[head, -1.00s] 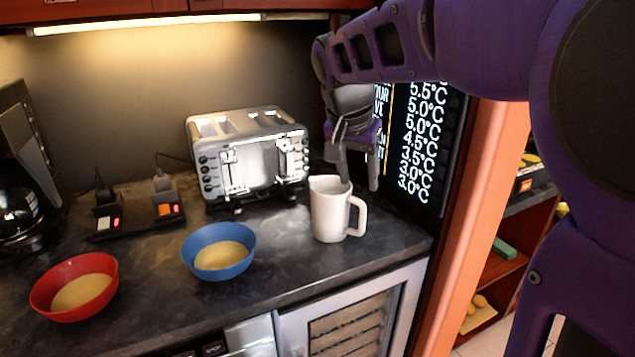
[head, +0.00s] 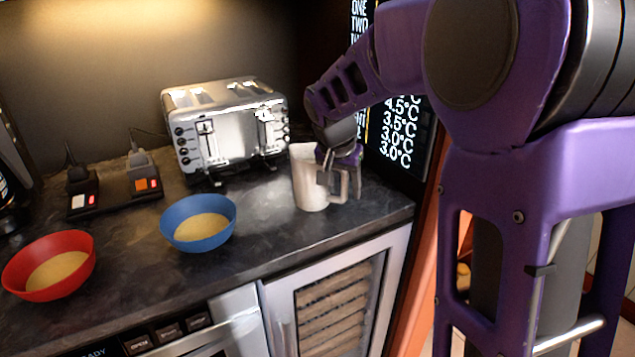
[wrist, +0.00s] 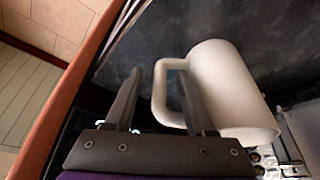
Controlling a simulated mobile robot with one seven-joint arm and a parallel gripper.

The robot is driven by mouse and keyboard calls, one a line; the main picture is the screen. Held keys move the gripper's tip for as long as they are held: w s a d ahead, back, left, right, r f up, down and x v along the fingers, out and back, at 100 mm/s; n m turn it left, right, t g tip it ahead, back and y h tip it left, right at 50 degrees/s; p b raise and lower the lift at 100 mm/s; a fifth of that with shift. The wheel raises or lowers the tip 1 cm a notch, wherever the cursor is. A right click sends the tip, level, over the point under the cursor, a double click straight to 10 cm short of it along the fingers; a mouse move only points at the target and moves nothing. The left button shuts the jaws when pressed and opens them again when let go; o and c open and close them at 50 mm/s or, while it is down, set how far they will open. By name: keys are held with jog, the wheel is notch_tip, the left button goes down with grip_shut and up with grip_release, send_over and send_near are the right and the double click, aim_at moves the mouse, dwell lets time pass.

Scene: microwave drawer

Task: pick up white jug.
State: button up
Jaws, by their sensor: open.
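The white jug (head: 307,181) stands upright on the dark counter, right of the blue bowl, with its handle toward the right. It also shows in the wrist view (wrist: 228,88), with its handle (wrist: 162,92) reaching between my fingers. My gripper (head: 340,190) is open and lowered at the jug's handle side. In the wrist view my gripper (wrist: 165,98) has one finger on each side of the handle's outer part, with one finger close to the jug's body. I cannot tell whether that finger touches the jug.
A silver toaster (head: 226,130) stands behind the jug. A blue bowl (head: 198,234) and a red bowl (head: 50,277) with yellowish contents stand to the left. A dark panel with white lettering (head: 404,135) rises at the right. The counter (head: 262,222) is bare before the jug.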

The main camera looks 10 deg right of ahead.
jog(key=shift+w+f, duration=0.1)
jog(key=shift+f, duration=0.1)
jog(key=shift+c, duration=0.2)
grip_shut()
jog(key=shift+r, duration=0.15)
dwell(1.0)
